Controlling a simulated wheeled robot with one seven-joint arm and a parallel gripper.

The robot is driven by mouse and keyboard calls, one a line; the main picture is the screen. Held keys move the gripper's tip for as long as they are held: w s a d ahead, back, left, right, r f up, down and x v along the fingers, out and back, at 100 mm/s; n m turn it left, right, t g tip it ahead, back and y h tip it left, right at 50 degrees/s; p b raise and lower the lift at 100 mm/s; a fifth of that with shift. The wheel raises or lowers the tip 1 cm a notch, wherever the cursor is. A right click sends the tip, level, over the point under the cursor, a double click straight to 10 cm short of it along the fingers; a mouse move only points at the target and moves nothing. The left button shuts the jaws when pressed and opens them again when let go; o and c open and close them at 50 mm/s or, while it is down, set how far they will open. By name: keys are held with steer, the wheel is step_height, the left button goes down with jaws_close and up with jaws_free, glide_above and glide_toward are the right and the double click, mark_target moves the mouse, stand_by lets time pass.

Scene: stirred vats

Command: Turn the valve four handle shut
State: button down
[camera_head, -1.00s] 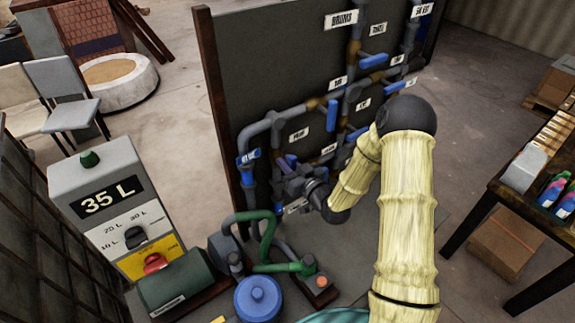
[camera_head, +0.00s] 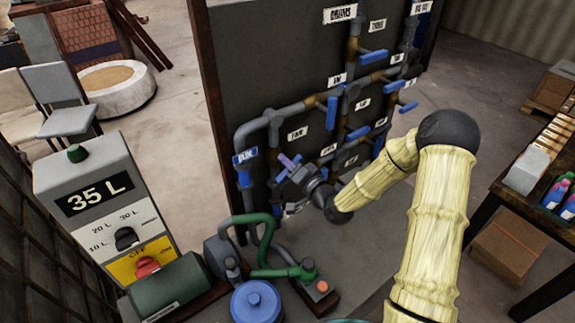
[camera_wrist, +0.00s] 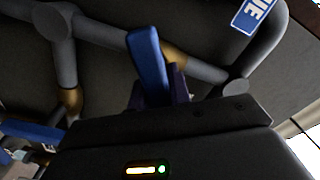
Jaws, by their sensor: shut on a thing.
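A blue valve handle (camera_wrist: 147,62) stands up between the fingers of my gripper in the wrist view. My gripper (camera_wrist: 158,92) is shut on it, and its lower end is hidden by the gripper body. A brown valve body and grey pipe lie behind the handle. In the head view my gripper (camera_head: 290,170) is at the lower left of the pipe panel, against the pipework. It covers most of the held handle there. I cannot read a number on this valve.
The dark panel (camera_head: 290,60) carries several other blue-handled valves, including one (camera_head: 331,113) above my gripper. Green pipework (camera_head: 262,240), a blue-lidded vessel (camera_head: 256,300) and a grey control box (camera_head: 95,200) reading 35 L stand below and left. A table stands at right.

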steer(key=m, duration=0.5)
steer(key=shift+d+f+m, duration=0.15)
steer(key=shift+f+m, duration=0.1)
steer(key=shift+m, duration=0.05)
stand_by(0.4)
steer(key=c, duration=1.3)
jaws_free()
steer(key=shift+s+d+b, duration=0.25)
steer(key=shift+s+b, duration=0.05)
steer(key=shift+s, duration=0.05)
steer(key=p+v, duration=0.5)
steer(key=v, duration=1.1)
steer(key=shift+s+d+p, duration=0.15)
steer(key=shift+s+p, duration=0.05)
steer(key=shift+p, duration=0.2)
